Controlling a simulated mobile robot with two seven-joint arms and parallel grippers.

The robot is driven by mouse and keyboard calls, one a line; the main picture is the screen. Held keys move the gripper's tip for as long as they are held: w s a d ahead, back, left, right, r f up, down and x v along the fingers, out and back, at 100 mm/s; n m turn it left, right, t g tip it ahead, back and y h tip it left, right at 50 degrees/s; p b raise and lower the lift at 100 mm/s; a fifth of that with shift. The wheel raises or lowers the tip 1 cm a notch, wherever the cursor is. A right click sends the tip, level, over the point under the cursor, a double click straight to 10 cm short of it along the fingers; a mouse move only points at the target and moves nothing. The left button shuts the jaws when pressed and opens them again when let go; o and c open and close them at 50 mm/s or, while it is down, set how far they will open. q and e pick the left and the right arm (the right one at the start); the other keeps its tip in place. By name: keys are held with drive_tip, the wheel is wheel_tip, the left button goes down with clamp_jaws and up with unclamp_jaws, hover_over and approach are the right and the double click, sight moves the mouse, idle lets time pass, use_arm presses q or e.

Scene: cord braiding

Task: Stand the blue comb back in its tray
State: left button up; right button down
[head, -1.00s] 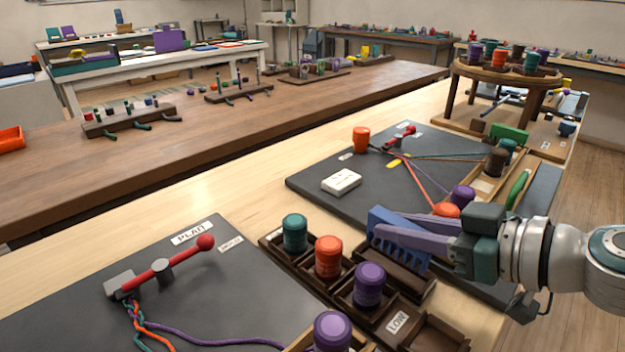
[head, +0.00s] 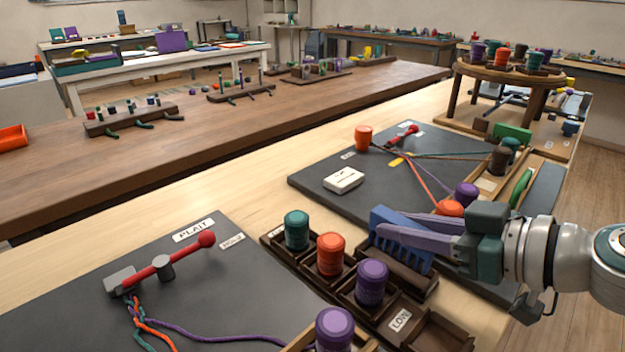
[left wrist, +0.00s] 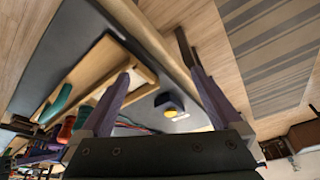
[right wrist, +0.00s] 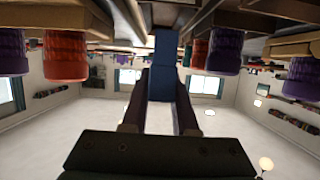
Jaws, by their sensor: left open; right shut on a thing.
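The blue comb (head: 384,222) stands on edge, teeth downward, at the long dark wooden tray (head: 418,283) in the head view. My right gripper (head: 400,232) comes in from the right and is shut on the comb. In the right wrist view the comb (right wrist: 164,68) shows as a blue block between the two fingers. Whether its teeth rest on the tray floor cannot be told. My left gripper (left wrist: 168,85) is open and empty in the left wrist view; it is not in the head view.
Left of the comb, a dark rack holds a green spool (head: 297,230), an orange spool (head: 331,253) and a purple spool (head: 371,282). Behind is a dark board (head: 310,180) with stretched cords and a white block (head: 343,180).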

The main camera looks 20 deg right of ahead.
use_arm(q)
drive_tip(key=shift+f+b, duration=0.3)
drive_tip(key=shift+b, duration=0.45)
use_arm(e)
drive_tip(key=shift+s+a+f, duration=0.1)
drive_tip(key=shift+s+f, duration=0.05)
drive_tip(key=shift+f, duration=0.65)
use_arm(q)
drive_tip(key=shift+f, duration=0.1)
use_arm(e)
drive_tip(key=shift+a+f, duration=0.15)
drive_tip(key=shift+f, duration=0.1)
drive_tip(key=c, duration=0.6)
unclamp_jaws()
drive_tip(key=shift+s, duration=0.1)
